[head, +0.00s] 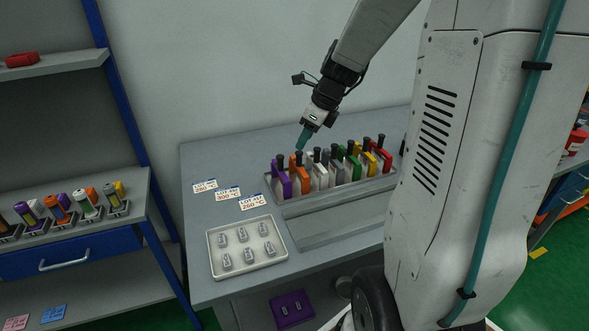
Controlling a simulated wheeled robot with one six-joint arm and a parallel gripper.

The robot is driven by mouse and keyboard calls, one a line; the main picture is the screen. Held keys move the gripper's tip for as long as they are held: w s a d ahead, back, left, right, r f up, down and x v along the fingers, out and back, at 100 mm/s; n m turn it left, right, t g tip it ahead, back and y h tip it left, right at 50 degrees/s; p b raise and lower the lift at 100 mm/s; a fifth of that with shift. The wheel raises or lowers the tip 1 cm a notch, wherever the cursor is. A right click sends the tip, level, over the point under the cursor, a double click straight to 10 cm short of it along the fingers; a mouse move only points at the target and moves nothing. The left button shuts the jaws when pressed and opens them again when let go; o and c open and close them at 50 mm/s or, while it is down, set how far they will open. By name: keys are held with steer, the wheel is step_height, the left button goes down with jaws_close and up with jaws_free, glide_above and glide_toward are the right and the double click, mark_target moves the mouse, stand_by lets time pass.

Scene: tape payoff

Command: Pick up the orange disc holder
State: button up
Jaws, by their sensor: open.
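A red-orange holder (381,161) stands near the right end of the row. My gripper (301,146) points down just above the orange holder's dark top knob. Its teal fingers are open and overlap each other in this view. I cannot tell whether they touch the knob.
A pale tray (245,269) with several small grey parts sits at the table's front left. Lot cards (228,194) lie behind it. A shelf with coloured spools (60,206) is at the left. The back left tabletop is clear.

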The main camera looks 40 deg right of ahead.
mark_target(301, 153)
steer(key=shift+m, duration=0.3)
steer(key=x, duration=0.5)
steer(key=d+x, duration=0.1)
steer(key=x, duration=0.2)
steer(key=shift+f, duration=0.15)
jaws_close()
